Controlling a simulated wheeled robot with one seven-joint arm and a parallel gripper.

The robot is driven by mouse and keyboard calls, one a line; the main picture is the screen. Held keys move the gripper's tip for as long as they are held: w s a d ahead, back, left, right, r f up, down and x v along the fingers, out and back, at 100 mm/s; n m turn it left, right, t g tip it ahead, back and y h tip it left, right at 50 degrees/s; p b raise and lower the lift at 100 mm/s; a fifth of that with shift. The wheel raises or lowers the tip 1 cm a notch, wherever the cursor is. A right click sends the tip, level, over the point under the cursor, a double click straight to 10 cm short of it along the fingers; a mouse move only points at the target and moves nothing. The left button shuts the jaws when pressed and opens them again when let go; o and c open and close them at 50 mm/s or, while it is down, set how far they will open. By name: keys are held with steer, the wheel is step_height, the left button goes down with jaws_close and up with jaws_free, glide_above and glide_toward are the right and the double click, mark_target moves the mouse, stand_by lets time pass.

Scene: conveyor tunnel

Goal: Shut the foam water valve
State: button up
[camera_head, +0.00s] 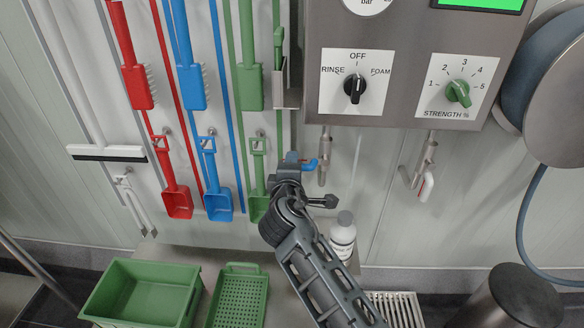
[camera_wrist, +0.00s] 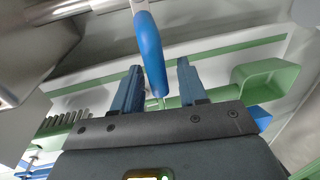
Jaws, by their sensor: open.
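A valve with a blue lever (camera_head: 310,164) sits on a steel pipe (camera_head: 325,145) below the control box. In the wrist view the blue lever (camera_wrist: 150,50) reaches down from a steel fitting to between my fingers. My gripper (camera_head: 297,170) is at this lever in the head view. Its two fingers (camera_wrist: 161,75) are open, one on each side of the lever, with a gap visible on both sides. My gripper hides part of the lever in the head view. A second pipe with a white and red lever (camera_head: 426,187) is farther right. No valve label is readable.
The steel control box (camera_head: 415,115) hangs above, with a black selector knob (camera_head: 355,88) and a green strength knob (camera_head: 458,93). Red, blue and green tools (camera_head: 250,80) hang to the left. A white bottle (camera_head: 343,236) and green crate (camera_head: 140,292) stand below.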

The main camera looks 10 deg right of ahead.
steer(key=v, duration=0.7)
steer(key=shift+s+a, duration=0.15)
steer(key=shift+s, duration=0.15)
